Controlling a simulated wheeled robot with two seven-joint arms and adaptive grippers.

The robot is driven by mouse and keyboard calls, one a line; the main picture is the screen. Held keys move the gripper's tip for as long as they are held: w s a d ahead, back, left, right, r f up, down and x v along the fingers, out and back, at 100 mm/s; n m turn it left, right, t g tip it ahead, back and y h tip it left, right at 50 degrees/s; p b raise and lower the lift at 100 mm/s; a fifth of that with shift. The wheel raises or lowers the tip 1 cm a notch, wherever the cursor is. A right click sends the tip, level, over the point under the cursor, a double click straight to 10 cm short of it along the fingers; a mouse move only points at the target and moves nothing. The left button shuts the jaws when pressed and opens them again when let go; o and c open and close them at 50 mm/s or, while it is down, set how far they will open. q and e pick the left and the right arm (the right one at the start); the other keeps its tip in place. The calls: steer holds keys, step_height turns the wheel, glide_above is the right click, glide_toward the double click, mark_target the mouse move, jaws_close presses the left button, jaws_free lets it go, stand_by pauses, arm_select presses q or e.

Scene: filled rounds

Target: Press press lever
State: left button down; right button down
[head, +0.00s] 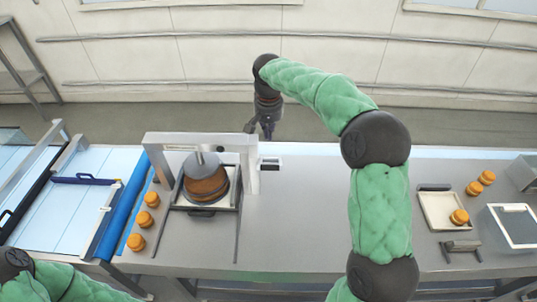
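The press is a grey frame (159,140) on the metal table, with a round grey plate (203,164) over a brown round stack. A small dark and white fitting (270,163) sits at the outer side of its right post; I cannot tell if this is the press lever. My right gripper (262,134) hangs pointing down behind that fitting, near the top right of the press, apart from it in the picture. Its fingers are small and dark, and I cannot tell their opening. My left arm shows at the bottom left, but its gripper is out of view.
Several orange rounds (145,219) stand left of the press. On the right are a pale tray (433,200) with an orange round, more rounds (487,177) and a glass-topped box (513,227). A blue-edged conveyor (124,208) lies left. The table's middle is clear.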

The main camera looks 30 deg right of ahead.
step_height(320, 180, down, 8)
steer(key=s+a+p, duration=0.1)
steer(key=shift+s+f, duration=0.2)
steer(key=shift+s, duration=0.05)
stand_by(0.4)
